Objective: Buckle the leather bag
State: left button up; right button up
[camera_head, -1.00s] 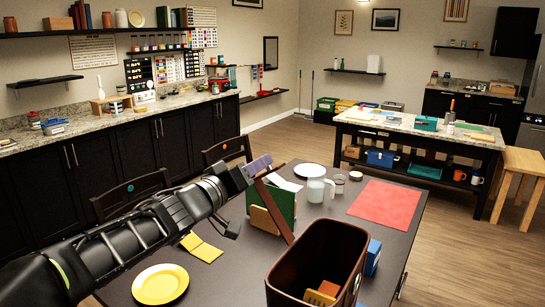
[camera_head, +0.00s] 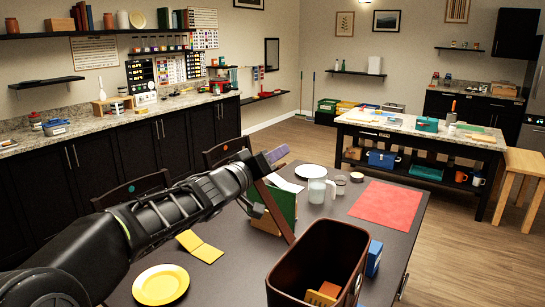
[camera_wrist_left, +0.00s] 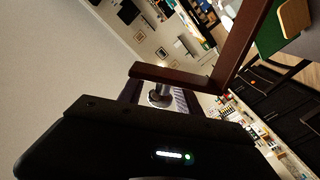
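The leather bag (camera_head: 312,262) is a dark brown, open-topped box shape at the front of the dark table in the head view. Orange and yellow blocks lie inside it. A brown strap (camera_head: 279,214) slants up and left from near the bag's back rim. My left gripper (camera_head: 268,160) is at the strap's raised upper end. In the left wrist view the bent strap (camera_wrist_left: 176,78) crosses in front of the fingertips, with a silver round stud (camera_wrist_left: 158,95) between the fingers; whether they grip it is unclear. I see no right gripper.
A green board (camera_head: 285,203) stands behind the strap. A blue box (camera_head: 374,258) is right of the bag. A yellow plate (camera_head: 161,284) is front left.

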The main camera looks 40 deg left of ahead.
pick_arm(q)
grip_shut()
dwell(1.2)
